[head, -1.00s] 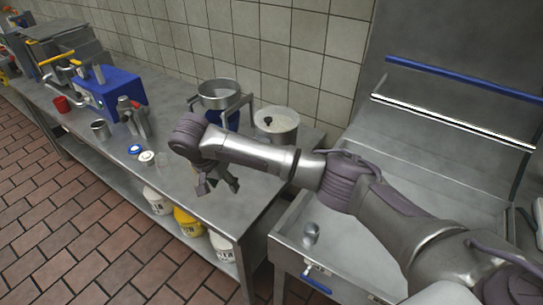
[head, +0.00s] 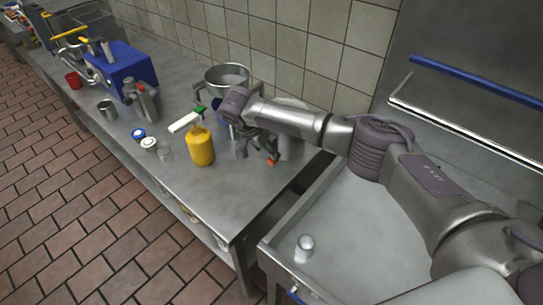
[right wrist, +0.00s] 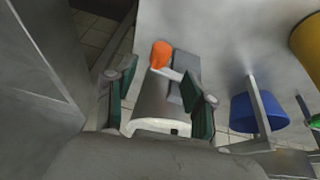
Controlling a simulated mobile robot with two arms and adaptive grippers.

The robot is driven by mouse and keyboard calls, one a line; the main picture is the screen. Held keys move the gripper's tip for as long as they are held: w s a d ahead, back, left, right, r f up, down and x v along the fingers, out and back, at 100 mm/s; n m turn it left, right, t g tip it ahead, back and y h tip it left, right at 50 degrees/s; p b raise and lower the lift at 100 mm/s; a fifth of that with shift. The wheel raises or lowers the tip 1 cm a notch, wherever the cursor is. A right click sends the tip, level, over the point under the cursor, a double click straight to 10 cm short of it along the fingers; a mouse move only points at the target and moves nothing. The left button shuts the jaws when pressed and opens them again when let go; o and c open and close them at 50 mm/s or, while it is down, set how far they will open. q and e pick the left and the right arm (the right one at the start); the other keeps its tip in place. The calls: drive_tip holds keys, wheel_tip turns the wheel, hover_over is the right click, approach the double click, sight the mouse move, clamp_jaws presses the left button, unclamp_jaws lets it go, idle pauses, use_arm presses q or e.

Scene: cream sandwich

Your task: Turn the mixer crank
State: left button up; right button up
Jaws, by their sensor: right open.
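The mixer looks like the metal pot (head: 291,145) at the back right of the steel table. My right arm and gripper hide much of it. The crank's orange knob (head: 272,162) shows just beyond my right gripper (head: 256,152). In the right wrist view the orange knob (right wrist: 161,54) sits on a short grey arm above the grey metal body (right wrist: 158,104). The open fingers of my right gripper (right wrist: 163,98) flank that body, with the knob beyond them. I cannot tell if they touch anything. My left gripper is not in view.
A sink (head: 345,230) lies to the right.

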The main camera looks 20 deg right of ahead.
sight(270, 160)
drive_tip(key=x, duration=0.4)
drive_tip(key=shift+d+f, duration=0.1)
drive_tip(key=shift+f, duration=0.25)
drive_tip(key=shift+w+d+f, duration=0.2)
drive_tip(key=shift+d+f, duration=0.05)
drive_tip(key=shift+f, duration=0.4)
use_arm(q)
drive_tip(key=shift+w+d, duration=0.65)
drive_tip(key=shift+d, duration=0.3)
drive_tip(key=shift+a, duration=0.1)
use_arm(e)
drive_tip(key=shift+c, duration=0.4)
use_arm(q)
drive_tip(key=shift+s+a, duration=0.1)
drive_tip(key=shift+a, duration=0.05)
use_arm(e)
clamp_jaws()
